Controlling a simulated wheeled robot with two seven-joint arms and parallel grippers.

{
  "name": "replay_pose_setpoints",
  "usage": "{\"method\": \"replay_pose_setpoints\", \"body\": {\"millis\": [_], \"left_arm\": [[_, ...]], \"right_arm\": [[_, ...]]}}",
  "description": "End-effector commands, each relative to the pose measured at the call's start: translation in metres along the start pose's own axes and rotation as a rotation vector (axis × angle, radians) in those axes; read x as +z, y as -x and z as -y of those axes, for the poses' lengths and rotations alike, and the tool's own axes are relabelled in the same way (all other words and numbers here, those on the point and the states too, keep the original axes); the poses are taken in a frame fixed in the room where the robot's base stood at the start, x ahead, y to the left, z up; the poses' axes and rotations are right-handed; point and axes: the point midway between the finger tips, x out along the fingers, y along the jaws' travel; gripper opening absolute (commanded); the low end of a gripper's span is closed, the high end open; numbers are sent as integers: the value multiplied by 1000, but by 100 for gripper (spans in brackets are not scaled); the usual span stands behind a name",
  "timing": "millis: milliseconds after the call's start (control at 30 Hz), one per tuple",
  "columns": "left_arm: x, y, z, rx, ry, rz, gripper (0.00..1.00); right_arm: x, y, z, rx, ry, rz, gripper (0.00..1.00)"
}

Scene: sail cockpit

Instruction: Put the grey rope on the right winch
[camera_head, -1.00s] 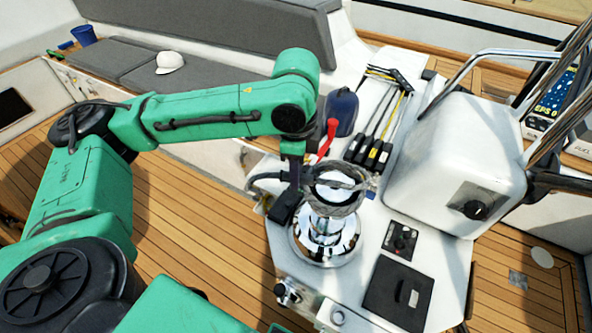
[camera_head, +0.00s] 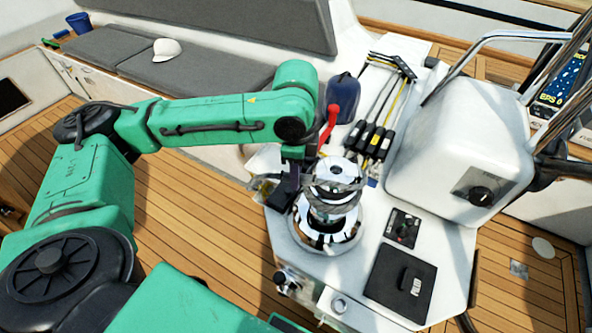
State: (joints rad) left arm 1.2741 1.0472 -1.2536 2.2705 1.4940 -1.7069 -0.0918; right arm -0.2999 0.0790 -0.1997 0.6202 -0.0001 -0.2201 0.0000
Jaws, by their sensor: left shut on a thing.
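The winch (camera_head: 327,222) is a shiny chrome drum on the white console. The grey rope (camera_head: 338,197) is a coiled loop around the upper part of the winch, and the winch's top shows through it. My left gripper (camera_head: 284,192) is black and points down at the left side of the winch. It is shut on the rope's left side; the fingertips are partly hidden. My right gripper is not in view.
A red-handled tool (camera_head: 331,121) and a dark blue bag (camera_head: 343,97) stand behind the winch. Several black rope clutches (camera_head: 369,139) lie to the right of them. A white instrument pod (camera_head: 445,150) rises at the right. A black hatch (camera_head: 400,285) is in front.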

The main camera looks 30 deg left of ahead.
Motion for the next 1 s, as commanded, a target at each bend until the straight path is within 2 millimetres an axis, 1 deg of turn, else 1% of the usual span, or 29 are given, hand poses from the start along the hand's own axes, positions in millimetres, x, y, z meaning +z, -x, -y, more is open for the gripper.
{"method": "replay_pose_setpoints", "body": {"millis": [267,1000], "left_arm": [[0,-1,0,-1,0,0,0],[0,-60,0,0,0,0,0]], "right_arm": [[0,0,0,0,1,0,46],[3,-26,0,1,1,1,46]]}}
